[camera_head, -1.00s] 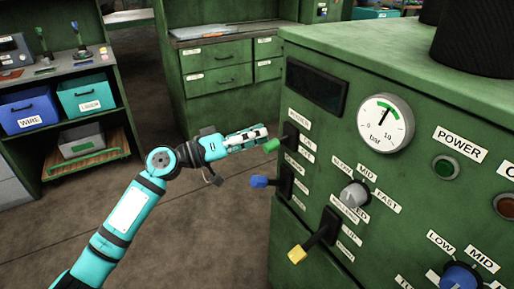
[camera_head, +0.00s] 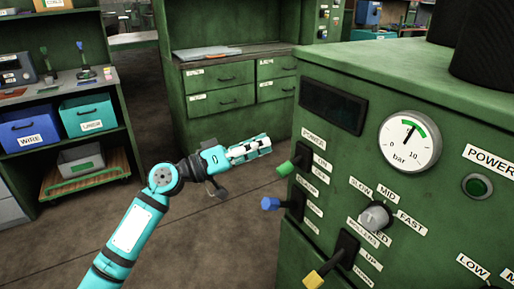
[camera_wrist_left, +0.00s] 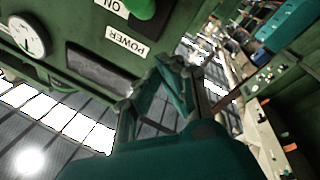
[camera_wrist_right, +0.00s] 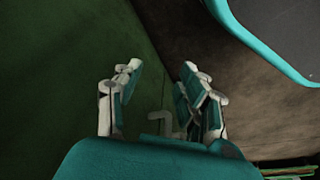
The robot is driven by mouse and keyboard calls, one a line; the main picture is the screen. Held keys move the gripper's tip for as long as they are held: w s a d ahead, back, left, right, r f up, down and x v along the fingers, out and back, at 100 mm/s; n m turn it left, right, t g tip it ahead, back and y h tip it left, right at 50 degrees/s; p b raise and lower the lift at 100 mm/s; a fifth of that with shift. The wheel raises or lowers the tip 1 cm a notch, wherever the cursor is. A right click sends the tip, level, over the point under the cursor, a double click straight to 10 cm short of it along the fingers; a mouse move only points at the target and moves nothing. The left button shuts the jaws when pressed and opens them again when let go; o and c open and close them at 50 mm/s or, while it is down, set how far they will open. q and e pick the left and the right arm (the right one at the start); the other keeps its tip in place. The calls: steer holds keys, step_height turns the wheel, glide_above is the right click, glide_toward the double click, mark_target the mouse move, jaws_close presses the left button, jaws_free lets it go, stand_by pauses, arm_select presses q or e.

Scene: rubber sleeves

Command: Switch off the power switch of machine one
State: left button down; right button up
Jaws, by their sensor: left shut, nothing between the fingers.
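Machine one's power switch is a lever with a green tip (camera_head: 285,168) on the green machine's (camera_head: 345,185) left panel, below a POWER label (camera_head: 313,138) and beside ON and OFF labels. The lever sticks out and slopes down to the left. Its green tip also shows at the top of the left wrist view (camera_wrist_left: 142,8). My left gripper (camera_head: 262,146) is shut and empty, just left of and slightly above the green tip, with a gap between them. My right gripper (camera_wrist_right: 160,80) shows only in the right wrist view, open and empty.
Below are a blue-tipped lever (camera_head: 270,204) and a yellow-tipped lever (camera_head: 314,280). A grey knob (camera_head: 375,216) and a pressure gauge (camera_head: 410,141) are to the right. A shelf with bins (camera_head: 28,132) and a drawer cabinet (camera_head: 220,85) stand behind. The floor below my left arm is clear.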

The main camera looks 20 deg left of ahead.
arm_select(q)
steer(key=r+b+v, duration=0.1)
steer(key=b+v, duration=0.1)
steer(key=v, duration=0.8)
steer(key=shift+a, duration=0.25)
arm_select(e)
steer(key=r, duration=0.3)
steer(key=w+a+r, duration=0.1)
steer(key=r, duration=0.1)
steer(key=shift+w+r, duration=0.1)
arm_select(q)
steer(key=shift+w+r, duration=0.1)
